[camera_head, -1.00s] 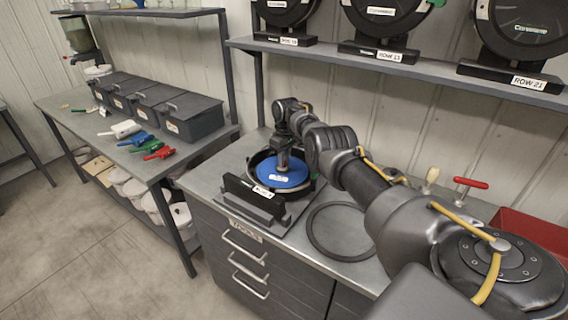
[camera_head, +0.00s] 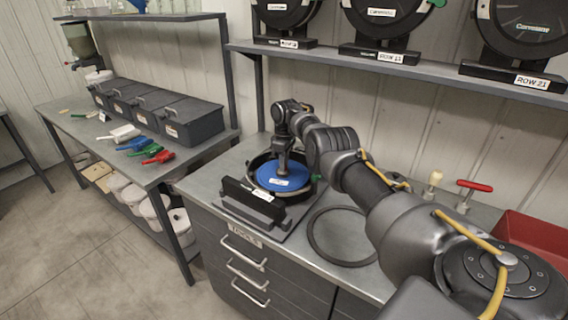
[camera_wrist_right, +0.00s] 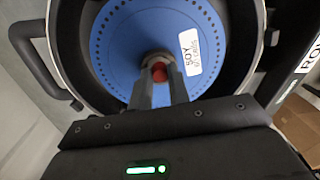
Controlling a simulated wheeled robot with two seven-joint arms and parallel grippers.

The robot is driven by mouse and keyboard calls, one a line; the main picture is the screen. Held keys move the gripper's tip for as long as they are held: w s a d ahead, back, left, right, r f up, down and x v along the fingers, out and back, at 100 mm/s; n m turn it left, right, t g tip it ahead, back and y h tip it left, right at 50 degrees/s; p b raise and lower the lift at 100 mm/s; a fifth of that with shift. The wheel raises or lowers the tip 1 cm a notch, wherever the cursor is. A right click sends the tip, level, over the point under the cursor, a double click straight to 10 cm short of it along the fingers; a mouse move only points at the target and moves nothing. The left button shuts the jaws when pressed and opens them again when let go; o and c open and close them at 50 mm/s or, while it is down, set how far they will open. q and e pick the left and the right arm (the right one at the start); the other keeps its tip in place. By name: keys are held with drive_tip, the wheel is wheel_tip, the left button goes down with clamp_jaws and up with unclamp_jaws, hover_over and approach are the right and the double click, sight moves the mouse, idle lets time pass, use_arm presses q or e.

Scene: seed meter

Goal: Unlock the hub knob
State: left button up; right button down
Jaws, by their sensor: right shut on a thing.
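The seed meter lies open on its stand on the bench, with a blue seed disc (camera_head: 283,178) inside its black housing (camera_head: 252,170). In the right wrist view the blue disc (camera_wrist_right: 115,50) carries a white label. The red hub knob (camera_wrist_right: 159,71) is at the disc's centre. My right gripper (camera_head: 283,166) reaches down over the disc's middle. In the right wrist view its fingers (camera_wrist_right: 158,84) are shut on the red knob and partly cover it. My left gripper is not in view.
A black ring (camera_head: 342,236) lies on the bench right of the meter. A red-handled tool (camera_head: 472,188) and a red bin (camera_head: 530,243) are farther right. Closed meters (camera_head: 385,20) stand on the shelf above. Dark boxes (camera_head: 180,115) and coloured scoops (camera_head: 137,144) are on the left table.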

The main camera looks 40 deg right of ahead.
drive_tip(key=shift+f, duration=0.1)
drive_tip(key=c, duration=1.3)
unclamp_jaws()
drive_tip(key=r, duration=0.3)
drive_tip(key=r+b, duration=0.1)
drive_tip(key=r, duration=0.3)
drive_tip(key=r+b, duration=0.1)
drive_tip(key=r, duration=0.2)
drive_tip(key=shift+w+d+r, duration=0.15)
drive_tip(key=shift+d+r, duration=0.1)
drive_tip(key=shift+r, duration=0.15)
